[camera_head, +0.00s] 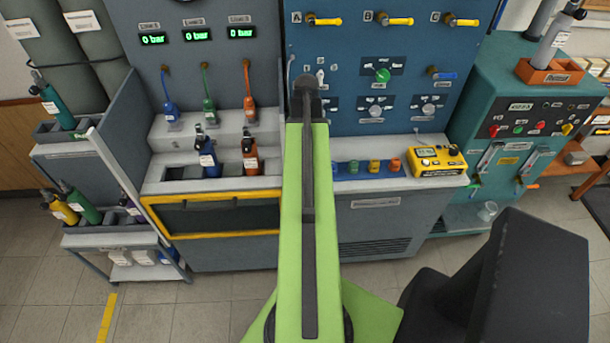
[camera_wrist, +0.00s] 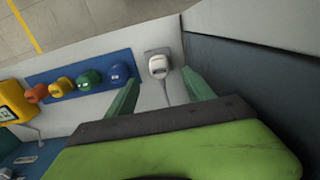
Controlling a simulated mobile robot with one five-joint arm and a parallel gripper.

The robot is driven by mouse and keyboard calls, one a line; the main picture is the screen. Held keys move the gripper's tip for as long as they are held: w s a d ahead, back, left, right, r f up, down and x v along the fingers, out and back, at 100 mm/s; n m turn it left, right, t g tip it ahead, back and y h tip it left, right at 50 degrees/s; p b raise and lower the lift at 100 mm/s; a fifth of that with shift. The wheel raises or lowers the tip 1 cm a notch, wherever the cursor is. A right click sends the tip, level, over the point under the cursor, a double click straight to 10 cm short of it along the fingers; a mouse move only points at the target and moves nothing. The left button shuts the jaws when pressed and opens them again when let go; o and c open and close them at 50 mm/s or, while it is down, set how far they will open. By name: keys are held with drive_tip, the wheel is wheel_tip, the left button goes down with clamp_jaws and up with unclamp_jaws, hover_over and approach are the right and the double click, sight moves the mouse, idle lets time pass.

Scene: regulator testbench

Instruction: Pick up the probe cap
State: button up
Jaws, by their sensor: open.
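In the wrist view a small white rounded cap-like piece (camera_wrist: 158,65) with a thin cord sits on a grey square plate on the pale bench top. It looks like the probe cap, though its label is too small to read. My gripper (camera_wrist: 160,77) is open, its two green fingers apart and empty. The white piece shows just beyond the gap between the fingertips; I cannot tell the remaining distance. In the head view my arm hides the white piece and the gripper.
A blue strip (camera_wrist: 42,80) beside the white piece holds orange (camera_wrist: 36,93), yellow (camera_wrist: 61,86), green (camera_wrist: 88,79) and blue (camera_wrist: 117,73) caps. A yellow meter (camera_head: 436,160) stands at the bench's right. Bottles (camera_head: 206,155) stand left of my arm. The blue panel (camera_head: 345,60) rises behind.

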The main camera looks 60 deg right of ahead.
wheel_tip(320, 180, down, 7)
drive_tip(key=b, duration=0.5)
drive_tip(key=shift+b, duration=0.4)
drive_tip(key=shift+s+r, duration=0.1)
drive_tip(key=shift+r, duration=0.1)
drive_tip(key=shift+c, duration=0.4)
clamp_jaws()
drive_tip(key=shift+r+p, duration=0.1)
drive_tip(key=shift+p, duration=0.2)
